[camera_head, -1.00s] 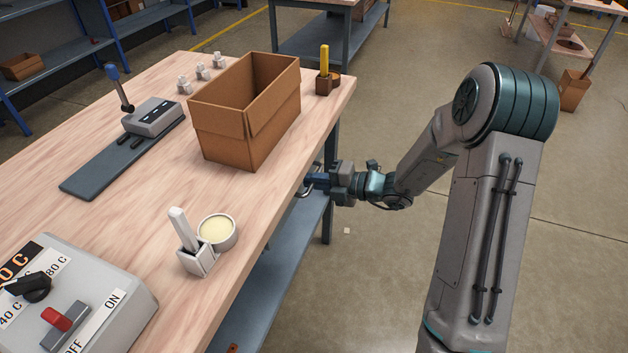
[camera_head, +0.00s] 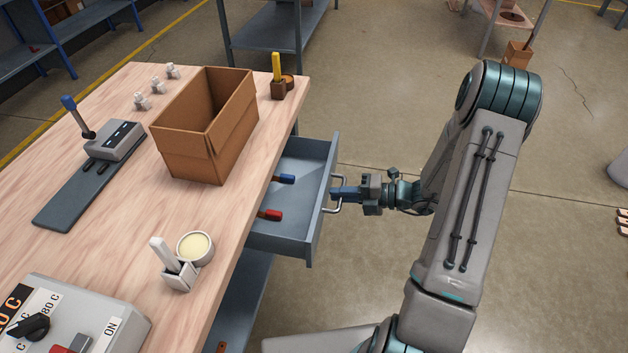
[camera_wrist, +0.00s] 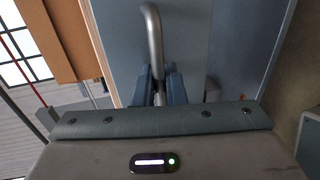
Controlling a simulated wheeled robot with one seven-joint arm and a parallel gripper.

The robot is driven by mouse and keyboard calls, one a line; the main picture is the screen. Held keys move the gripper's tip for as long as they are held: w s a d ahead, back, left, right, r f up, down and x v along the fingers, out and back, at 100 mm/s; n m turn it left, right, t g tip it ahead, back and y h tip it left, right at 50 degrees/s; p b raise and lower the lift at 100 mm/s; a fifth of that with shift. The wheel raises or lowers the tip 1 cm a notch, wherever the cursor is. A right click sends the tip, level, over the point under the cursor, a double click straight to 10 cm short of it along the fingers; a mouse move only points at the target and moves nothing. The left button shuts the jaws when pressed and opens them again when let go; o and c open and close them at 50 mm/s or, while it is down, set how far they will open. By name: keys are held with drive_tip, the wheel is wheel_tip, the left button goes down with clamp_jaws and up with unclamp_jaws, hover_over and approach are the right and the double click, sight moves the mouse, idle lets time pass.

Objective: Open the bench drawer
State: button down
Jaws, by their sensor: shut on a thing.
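The bench drawer (camera_head: 312,215) is a blue-grey metal tray pulled well out from under the wooden bench top. Inside it lie a blue-handled tool (camera_head: 286,179) and a red-handled tool (camera_head: 270,215). My gripper (camera_head: 338,194) is at the drawer's front, shut on the silver bar handle (camera_head: 331,208). In the wrist view the handle (camera_wrist: 154,40) runs down between the two blue fingers (camera_wrist: 159,88). The rear of the drawer is hidden under the bench top.
On the bench (camera_head: 120,205) stand an open cardboard box (camera_head: 200,150), a white holder with a round tin (camera_head: 195,247), a lever device (camera_head: 115,140) and a control box (camera_head: 100,305). Open floor (camera_head: 400,130) lies right of the drawer.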

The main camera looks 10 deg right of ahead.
drive_tip(key=f+p+v, duration=0.1)
drive_tip(key=v, duration=0.5)
drive_tip(key=shift+s+d+p, duration=0.2)
drive_tip(key=shift+d+p, duration=0.1)
drive_tip(key=shift+d, duration=0.2)
drive_tip(key=shift+f, duration=0.15)
drive_tip(key=c, duration=1.6)
unclamp_jaws()
drive_tip(key=shift+c, duration=0.2)
drive_tip(key=v, duration=1.3)
drive_tip(key=shift+d, duration=0.4)
drive_tip(key=shift+a, duration=0.1)
